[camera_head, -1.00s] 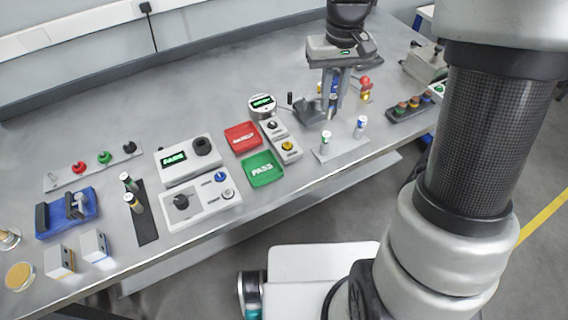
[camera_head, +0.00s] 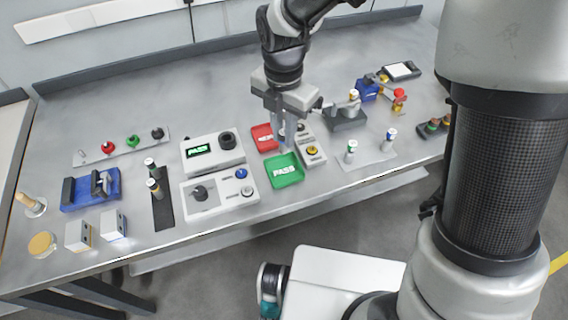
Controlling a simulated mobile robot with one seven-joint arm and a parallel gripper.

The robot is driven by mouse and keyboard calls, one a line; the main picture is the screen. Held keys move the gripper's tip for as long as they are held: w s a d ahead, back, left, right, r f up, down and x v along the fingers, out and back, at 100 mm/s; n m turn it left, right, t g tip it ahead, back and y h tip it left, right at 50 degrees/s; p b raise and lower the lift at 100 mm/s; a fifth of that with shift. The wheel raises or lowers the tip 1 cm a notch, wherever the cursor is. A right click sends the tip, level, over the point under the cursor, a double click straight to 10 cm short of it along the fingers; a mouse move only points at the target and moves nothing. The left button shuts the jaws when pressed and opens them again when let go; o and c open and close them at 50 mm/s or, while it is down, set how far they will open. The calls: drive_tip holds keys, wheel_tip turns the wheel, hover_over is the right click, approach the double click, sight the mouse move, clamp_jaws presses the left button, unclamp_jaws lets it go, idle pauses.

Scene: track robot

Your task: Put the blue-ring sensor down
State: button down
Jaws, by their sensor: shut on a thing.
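My gripper (camera_head: 287,145) points down over the bench, near the red tray (camera_head: 262,134) and above the green PASS tray (camera_head: 285,171). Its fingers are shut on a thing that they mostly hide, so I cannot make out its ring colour. A small white sensor with a blue band (camera_head: 391,136) stands upright on a light plate at the right, apart from my gripper. A similar sensor with a green band (camera_head: 350,149) stands on the same plate.
A grey tester with a green PASS display (camera_head: 198,149) and a knob panel (camera_head: 202,194) stand left of the trays. A button box (camera_head: 311,152) is close right of my gripper. A dark fixture (camera_head: 348,121) stands farther right. The back left bench is clear.

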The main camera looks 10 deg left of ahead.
wheel_tip(320, 180, down, 8)
drive_tip(key=shift+f+b, duration=0.25)
drive_tip(key=shift+b, duration=0.25)
drive_tip(key=shift+f, duration=0.1)
drive_tip(key=shift+f, duration=0.15)
drive_tip(key=c, duration=1.7)
unclamp_jaws()
drive_tip(key=shift+o, duration=0.2)
wheel_tip(320, 180, up, 13)
drive_tip(key=shift+d+f+p, duration=0.1)
drive_tip(key=shift+f+p, duration=0.1)
drive_tip(key=shift+p, duration=0.65)
